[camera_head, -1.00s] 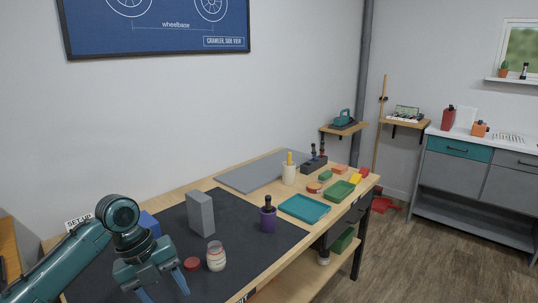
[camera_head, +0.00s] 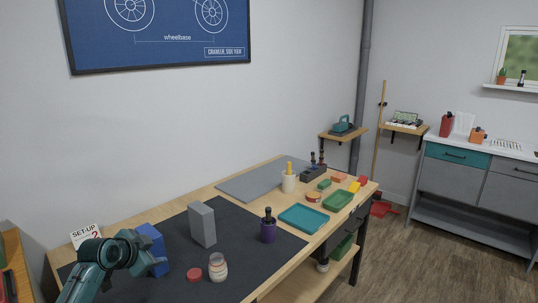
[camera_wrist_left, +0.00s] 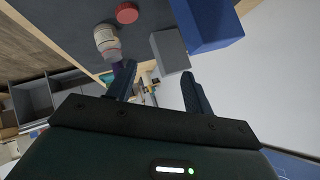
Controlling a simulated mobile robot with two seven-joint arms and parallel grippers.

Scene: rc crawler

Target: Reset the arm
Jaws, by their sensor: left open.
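My left arm shows at the lower left of the head view, folded back at the left end of the workbench (camera_head: 160,211). Its fingers are hidden in the head view. In the left wrist view my left gripper (camera_wrist_left: 158,82) has its two fingers apart, with nothing held between them. The grey block (camera_head: 202,225), blue block (camera_head: 153,246), jar (camera_head: 218,267) and red lid (camera_head: 194,274) stand clear of it on the dark mat (camera_head: 245,250). My right gripper is not in view.
A sign (camera_head: 86,233) stands at the back left. A grey cabinet (camera_head: 455,184) stands across the floor.

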